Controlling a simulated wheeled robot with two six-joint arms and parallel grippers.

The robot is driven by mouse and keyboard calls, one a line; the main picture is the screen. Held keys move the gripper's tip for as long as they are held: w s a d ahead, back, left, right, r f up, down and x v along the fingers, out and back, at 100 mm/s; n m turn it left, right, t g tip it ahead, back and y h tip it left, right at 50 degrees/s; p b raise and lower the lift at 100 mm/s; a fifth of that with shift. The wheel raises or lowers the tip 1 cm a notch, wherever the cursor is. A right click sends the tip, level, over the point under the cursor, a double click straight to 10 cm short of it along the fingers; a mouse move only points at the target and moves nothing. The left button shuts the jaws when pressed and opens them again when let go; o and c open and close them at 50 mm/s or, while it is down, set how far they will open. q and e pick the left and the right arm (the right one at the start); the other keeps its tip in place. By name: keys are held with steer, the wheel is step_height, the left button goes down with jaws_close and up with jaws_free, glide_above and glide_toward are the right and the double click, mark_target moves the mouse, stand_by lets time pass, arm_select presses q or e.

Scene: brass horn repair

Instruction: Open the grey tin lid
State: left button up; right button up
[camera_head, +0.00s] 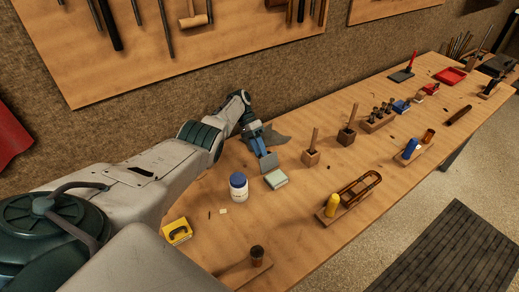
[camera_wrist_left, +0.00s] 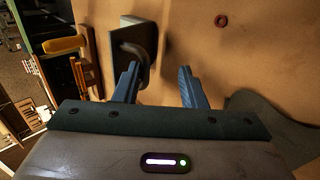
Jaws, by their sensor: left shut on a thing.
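The grey tin lid (camera_head: 268,162) shows as a small blue-grey square plate, tilted up at my left fingertips. In the left wrist view the lid (camera_wrist_left: 124,62) is dark, with a curved handle reaching between my fingers. My left gripper (camera_head: 257,147) is over the back of the bench, its blue fingers around that handle; the fingers also show in the left wrist view (camera_wrist_left: 160,88). A pale grey-green box (camera_head: 276,180) sits just in front of the lid; I cannot tell whether they touch. My right gripper is not in view.
A white jar with a blue cap (camera_head: 239,186) and a yellow box (camera_head: 177,231) stand left of the lid. Two wooden blocks with upright handles (camera_head: 311,157) stand to the right. A grey flat piece (camera_head: 278,138) lies behind my gripper. The bench front has clear patches.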

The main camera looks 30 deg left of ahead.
arm_select(q)
steer(key=shift+r, duration=0.1)
steer(key=shift+w+a, duration=0.1)
steer(key=shift+w, duration=0.05)
stand_by(0.4)
steer(key=shift+r, duration=0.15)
